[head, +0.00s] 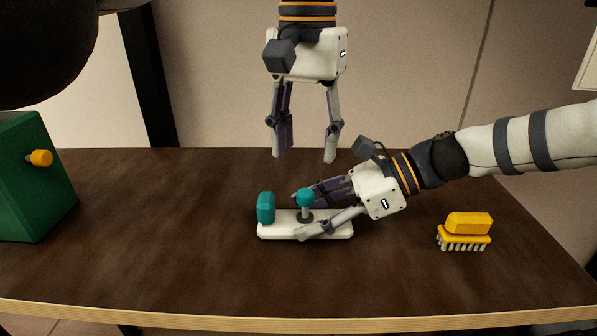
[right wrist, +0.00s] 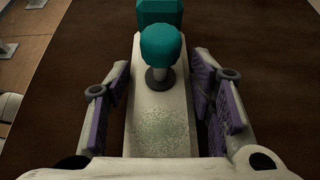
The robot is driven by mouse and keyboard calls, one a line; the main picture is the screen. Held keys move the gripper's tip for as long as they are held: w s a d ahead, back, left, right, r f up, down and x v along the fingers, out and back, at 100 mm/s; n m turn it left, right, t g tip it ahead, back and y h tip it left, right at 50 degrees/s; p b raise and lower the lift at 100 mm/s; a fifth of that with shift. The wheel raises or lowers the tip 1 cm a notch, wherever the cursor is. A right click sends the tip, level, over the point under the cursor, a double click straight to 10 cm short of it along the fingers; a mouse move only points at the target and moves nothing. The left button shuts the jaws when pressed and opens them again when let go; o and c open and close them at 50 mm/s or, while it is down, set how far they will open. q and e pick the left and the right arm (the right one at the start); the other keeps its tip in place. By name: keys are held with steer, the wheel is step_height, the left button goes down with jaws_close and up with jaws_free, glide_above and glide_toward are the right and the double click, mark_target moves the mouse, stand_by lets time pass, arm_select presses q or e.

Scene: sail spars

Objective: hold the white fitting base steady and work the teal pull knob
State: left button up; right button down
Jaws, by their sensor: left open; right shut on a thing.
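The white fitting base (head: 275,229) lies flat on the table, a long narrow block. A round teal pull knob (head: 304,196) stands upright on a grey stem with a dark collar on its top. A faceted teal block (head: 266,207) stands at the base's left end. My right gripper (head: 303,214) reaches in from the right and is shut on the base, one finger along each long side. The right wrist view shows the base (right wrist: 160,135) between the fingers and the knob (right wrist: 161,47) ahead. My left gripper (head: 305,158) is open and empty, above and behind the knob.
A yellow brush (head: 467,230) lies on the dark wooden table (head: 160,270) at the right. A green box (head: 35,180) with a yellow knob (head: 40,158) stands at the left edge. The table is clear between the green box and the base.

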steer(key=c, duration=0.6)
jaws_free()
steer(key=shift+c, duration=0.2)
